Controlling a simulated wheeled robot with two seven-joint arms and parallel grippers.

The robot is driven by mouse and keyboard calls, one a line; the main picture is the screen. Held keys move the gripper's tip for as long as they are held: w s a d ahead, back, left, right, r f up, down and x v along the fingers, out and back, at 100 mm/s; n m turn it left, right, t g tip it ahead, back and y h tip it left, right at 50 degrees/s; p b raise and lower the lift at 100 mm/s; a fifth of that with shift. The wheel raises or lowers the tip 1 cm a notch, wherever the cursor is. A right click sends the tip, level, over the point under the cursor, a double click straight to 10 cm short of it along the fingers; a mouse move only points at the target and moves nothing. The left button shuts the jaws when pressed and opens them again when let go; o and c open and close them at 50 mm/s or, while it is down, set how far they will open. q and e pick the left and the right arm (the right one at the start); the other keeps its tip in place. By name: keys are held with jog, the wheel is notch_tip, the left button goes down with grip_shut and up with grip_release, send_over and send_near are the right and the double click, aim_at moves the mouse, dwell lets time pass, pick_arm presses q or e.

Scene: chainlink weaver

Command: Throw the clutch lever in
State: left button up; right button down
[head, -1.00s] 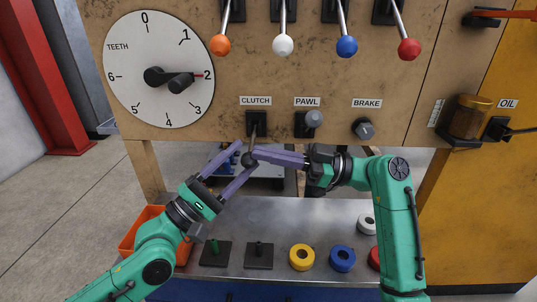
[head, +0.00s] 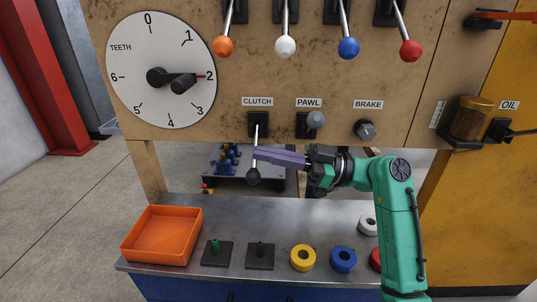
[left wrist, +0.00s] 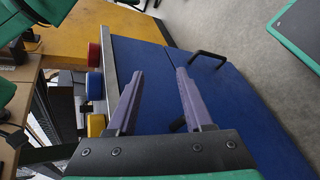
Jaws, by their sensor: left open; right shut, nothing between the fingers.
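The clutch lever (head: 256,136) hangs from its dark mount under the CLUTCH label (head: 257,102) in the head view. It points downward and ends in a dark knob (head: 253,177). My right gripper (head: 257,154) is shut and empty. Its fingertips overlap the lever's rod just above the knob; whether they touch it I cannot tell. My left gripper is out of the head view. In the left wrist view it (left wrist: 160,73) is open and empty, with its fingers in front of the blue cabinet (left wrist: 225,115).
The PAWL knob (head: 316,119) and BRAKE knob (head: 365,130) sit right of the clutch. An orange tray (head: 197,222), two dark stands and several coloured rings, including a yellow ring (head: 303,258), are on the metal bench. Cabinet handles (left wrist: 208,55) stick out in the left wrist view.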

pick_arm(q)
jog(key=s+a+f+m+g+y, duration=0.15)
jog(key=a+f+m+y, duration=0.45)
jog(key=a, duration=0.7)
jog(key=s+a+f+m+y, duration=0.2)
jog(key=a+f+m+y, duration=0.25)
jog(key=a+f, duration=0.6)
jog(key=w+d+t+h+b, duration=0.1)
jog(key=w+d+t+b, duration=0.1)
jog(key=w+d+b, duration=0.1)
jog(key=shift+w+r+m+t, duration=0.1)
jog(key=shift+w+m+t, duration=0.05)
jog(key=shift+m+t, duration=0.15)
pick_arm(e)
jog(key=shift+f+n, duration=0.3)
